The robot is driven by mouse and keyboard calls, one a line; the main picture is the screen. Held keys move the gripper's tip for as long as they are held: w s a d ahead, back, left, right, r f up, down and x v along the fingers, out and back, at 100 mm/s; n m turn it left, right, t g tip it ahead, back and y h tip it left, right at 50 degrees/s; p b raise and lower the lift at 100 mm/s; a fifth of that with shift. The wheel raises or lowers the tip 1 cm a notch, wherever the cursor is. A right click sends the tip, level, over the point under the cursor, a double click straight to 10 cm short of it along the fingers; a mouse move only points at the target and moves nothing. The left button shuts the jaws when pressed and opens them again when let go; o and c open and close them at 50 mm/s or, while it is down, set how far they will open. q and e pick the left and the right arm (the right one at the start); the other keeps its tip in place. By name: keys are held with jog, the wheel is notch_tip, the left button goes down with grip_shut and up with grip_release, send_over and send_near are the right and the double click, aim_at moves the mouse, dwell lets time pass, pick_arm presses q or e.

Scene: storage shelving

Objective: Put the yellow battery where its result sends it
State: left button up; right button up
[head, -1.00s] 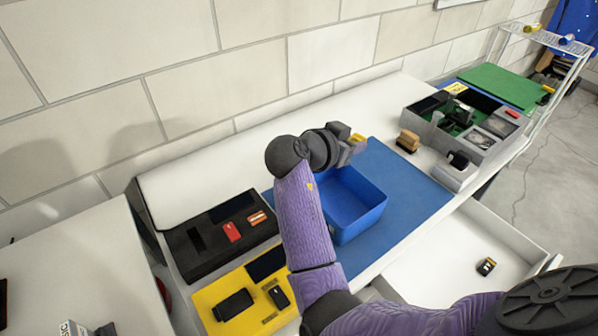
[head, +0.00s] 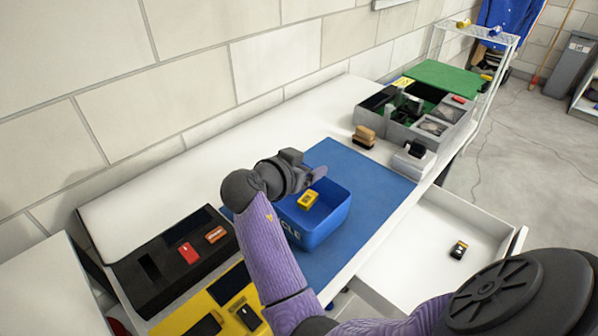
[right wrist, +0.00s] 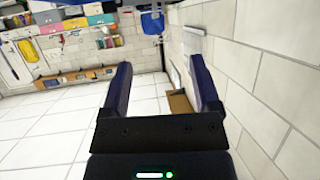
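The yellow battery (head: 308,200) shows within the outline of the blue bin (head: 324,226), below my right gripper; I cannot tell whether it rests on the bin's floor. The bin has pale letters ending in "CLE" on its front and stands on a blue mat. My right gripper (head: 317,175) is above the bin's back left part. In the right wrist view, the right gripper (right wrist: 161,85) has its two fingers wide apart with nothing between them. My left gripper is out of view.
A black device (head: 165,262) with red and orange batteries and a yellow tray (head: 176,326) are at the left. A grey divided box (head: 397,130) and a brown brush-like block (head: 364,136) stand beyond the mat. An open white drawer (head: 420,262) holds a small dark-and-yellow item.

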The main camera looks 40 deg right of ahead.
notch_tip(320, 180, up, 10)
jog(key=p, duration=0.3)
jog(key=shift+p, duration=0.4)
